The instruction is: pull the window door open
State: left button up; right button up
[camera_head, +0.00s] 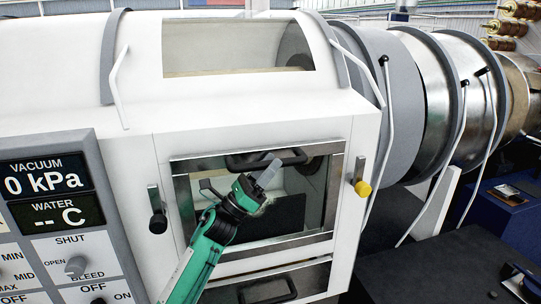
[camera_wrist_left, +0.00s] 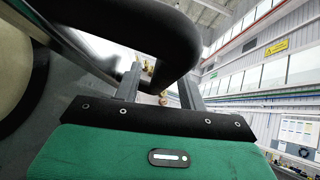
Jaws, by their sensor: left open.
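The window door (camera_head: 183,208) is a metal-framed glass panel in the front of the white machine, and it looks shut. Its black bar handle (camera_head: 290,157) runs along its top edge. My left gripper (camera_head: 268,170) is open, in front of the glass just below the handle. In the left wrist view the handle (camera_wrist_left: 130,22) is large and close, curving across in front of the open fingers (camera_wrist_left: 160,92). I cannot tell whether the bar lies between the fingers or touches them. My right gripper is not in view.
A knob lever (camera_head: 157,222) stands left of the door and a yellow-knobbed latch (camera_head: 362,187) right of it. A second black handle (camera_head: 268,290) is below. A control panel (camera_head: 62,215) fills the left. A dark table (camera_head: 455,265) is at the lower right.

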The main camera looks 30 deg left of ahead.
pick_arm(q)
jog(key=shift+w+d+r, duration=0.15)
jog(key=shift+w+r, duration=0.1)
